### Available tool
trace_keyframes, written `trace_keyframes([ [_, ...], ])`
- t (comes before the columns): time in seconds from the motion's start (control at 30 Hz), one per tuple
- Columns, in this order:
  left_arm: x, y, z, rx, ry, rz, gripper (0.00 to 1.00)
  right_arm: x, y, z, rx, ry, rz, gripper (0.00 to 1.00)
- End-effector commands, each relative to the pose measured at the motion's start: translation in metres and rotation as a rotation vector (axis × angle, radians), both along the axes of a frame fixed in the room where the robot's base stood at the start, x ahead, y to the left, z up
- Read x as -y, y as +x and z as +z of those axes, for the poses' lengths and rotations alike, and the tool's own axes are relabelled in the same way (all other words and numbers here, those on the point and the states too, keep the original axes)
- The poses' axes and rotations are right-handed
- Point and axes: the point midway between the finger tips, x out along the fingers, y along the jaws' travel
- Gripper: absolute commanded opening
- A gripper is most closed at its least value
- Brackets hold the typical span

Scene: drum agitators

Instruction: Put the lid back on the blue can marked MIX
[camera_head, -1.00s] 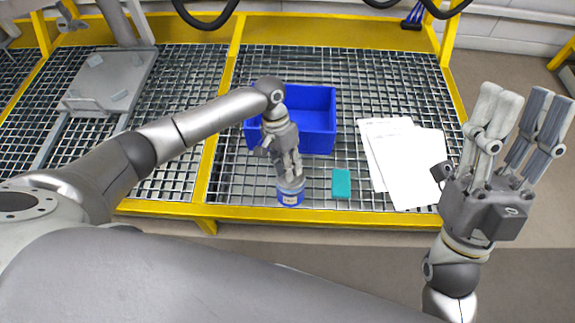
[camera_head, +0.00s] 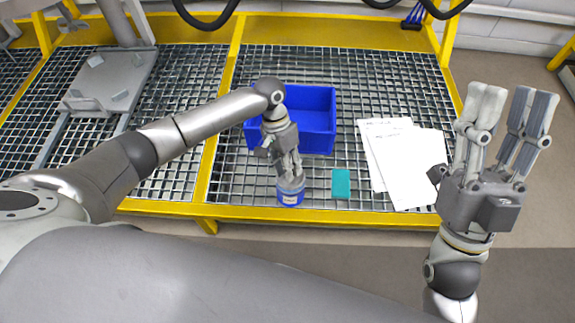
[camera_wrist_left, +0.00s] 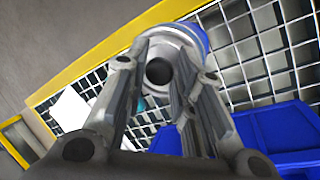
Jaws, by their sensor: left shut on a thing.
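The blue can (camera_head: 291,198) with a pale label stands on the grating near the front yellow rail. The grey lid (camera_head: 291,181) is at the can's top; I cannot tell whether it is fully seated. My left gripper (camera_head: 290,175) points down over the can, shut on the lid. In the left wrist view the lid (camera_wrist_left: 178,37) shows between the fingertips (camera_wrist_left: 159,72), with a dark round knob, and part of the blue can (camera_wrist_left: 199,36) shows behind it. The fingers hide part of the lid. My right gripper (camera_head: 508,108) is open, empty and raised at the right.
A blue bin (camera_head: 318,125) stands just behind the can. A teal block (camera_head: 341,184) lies close to the can's right. White papers (camera_head: 410,170) lie further right. The yellow front rail (camera_head: 250,213) runs just before the can. A grey plate (camera_head: 108,80) is at the far left.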

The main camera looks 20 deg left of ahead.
Motion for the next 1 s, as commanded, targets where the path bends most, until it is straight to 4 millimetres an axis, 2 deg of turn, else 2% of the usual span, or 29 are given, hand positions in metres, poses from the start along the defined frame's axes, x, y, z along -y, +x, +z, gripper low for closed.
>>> trace_keyframes([
  [1.0,0.0,0.0,0.0,0.0,0.0,0.0,0.0,-0.003,0.017,-0.011,-0.104,-0.033,-0.007,0.4],
])
